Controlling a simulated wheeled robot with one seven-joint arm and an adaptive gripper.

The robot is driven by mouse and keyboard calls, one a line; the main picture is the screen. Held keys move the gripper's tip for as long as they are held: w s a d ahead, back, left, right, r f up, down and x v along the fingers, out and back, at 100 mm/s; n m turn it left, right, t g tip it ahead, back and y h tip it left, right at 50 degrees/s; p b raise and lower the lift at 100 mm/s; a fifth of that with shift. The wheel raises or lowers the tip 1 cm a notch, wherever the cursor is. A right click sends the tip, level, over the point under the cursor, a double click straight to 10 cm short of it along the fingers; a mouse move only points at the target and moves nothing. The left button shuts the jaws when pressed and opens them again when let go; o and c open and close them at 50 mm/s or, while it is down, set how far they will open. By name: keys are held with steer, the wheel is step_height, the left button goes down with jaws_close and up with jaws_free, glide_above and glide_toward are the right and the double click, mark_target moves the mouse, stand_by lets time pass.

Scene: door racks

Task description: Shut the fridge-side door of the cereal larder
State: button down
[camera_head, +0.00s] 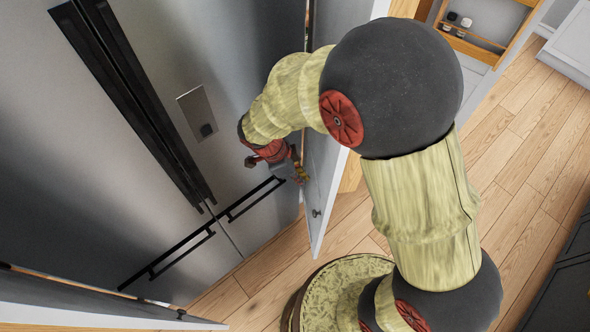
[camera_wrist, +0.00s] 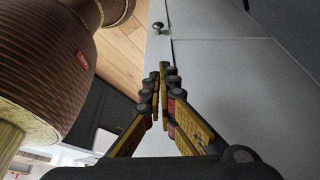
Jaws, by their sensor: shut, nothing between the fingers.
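The fridge-side larder door (camera_head: 324,178) is a pale grey-white panel standing open, jutting out beside the fridge. A small round knob (camera_head: 316,213) sits low near its free edge. In the wrist view the panel (camera_wrist: 235,85) fills the right side and the knob (camera_wrist: 158,27) shows at the top. My gripper (camera_head: 302,175) is in the gap between the fridge front and the door, close to the knob-side face. Its fingers (camera_wrist: 162,72) are shut and empty. I cannot tell whether they touch the panel. My arm hides part of the door and the larder's inside.
The steel fridge (camera_head: 215,60) with long black handles stands close on the left. A wooden rack (camera_head: 470,45) with small jars is at the upper right, on what looks like another open door. Wooden floor (camera_head: 525,150) is clear on the right.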

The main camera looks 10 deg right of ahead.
steer(key=shift+s+d+f+p, duration=0.1)
steer(key=shift+d+f+p, duration=0.15)
steer(key=shift+d, duration=0.55)
steer(key=shift+w+d+f+p, duration=0.1)
steer(key=shift+d+f, duration=0.3)
steer(key=shift+d, duration=0.35)
steer(key=shift+s+d+f+p, duration=0.1)
steer(key=shift+d+f+p, duration=0.15)
steer(key=shift+d, duration=0.55)
steer(key=shift+d+f, duration=0.1)
steer(key=shift+d, duration=0.05)
